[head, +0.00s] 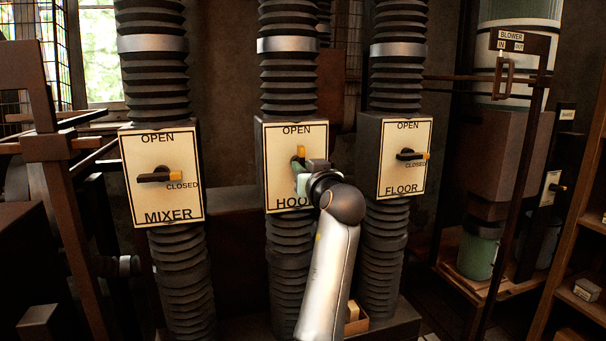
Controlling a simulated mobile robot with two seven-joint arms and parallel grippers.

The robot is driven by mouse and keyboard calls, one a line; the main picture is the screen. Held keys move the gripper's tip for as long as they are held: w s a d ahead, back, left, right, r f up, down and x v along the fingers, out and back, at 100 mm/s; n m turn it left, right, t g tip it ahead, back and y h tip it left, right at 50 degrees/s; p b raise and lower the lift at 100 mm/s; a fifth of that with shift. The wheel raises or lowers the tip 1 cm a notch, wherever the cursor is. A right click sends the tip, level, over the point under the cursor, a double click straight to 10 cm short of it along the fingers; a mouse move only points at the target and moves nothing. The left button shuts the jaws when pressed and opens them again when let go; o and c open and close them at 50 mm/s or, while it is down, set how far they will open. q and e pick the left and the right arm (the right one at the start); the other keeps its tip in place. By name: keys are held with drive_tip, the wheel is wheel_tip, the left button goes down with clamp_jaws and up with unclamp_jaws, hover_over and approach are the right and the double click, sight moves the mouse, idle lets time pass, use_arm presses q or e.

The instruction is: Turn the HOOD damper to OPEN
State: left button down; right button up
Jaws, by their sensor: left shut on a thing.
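The HOOD damper plate (284,202) is on the middle duct, with OPEN printed at its top. The HOOD handle (300,151) shows its yellow tip pointing up toward OPEN. My left gripper (300,166) is in front of this plate and shut on the handle, just below the yellow tip. My gripper and wrist hide the rest of the handle, the CLOSED mark and part of the word HOOD. My right gripper is not in view.
Ribbed ducts run above and below each plate. A BLOWER lever (504,78) hangs at upper right, and a wooden shelf (570,230) stands at far right.

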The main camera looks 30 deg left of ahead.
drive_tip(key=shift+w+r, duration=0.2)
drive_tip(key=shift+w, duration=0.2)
use_arm(q)
drive_tip(key=shift+n, duration=0.3)
drive_tip(key=c, duration=0.9)
unclamp_jaws()
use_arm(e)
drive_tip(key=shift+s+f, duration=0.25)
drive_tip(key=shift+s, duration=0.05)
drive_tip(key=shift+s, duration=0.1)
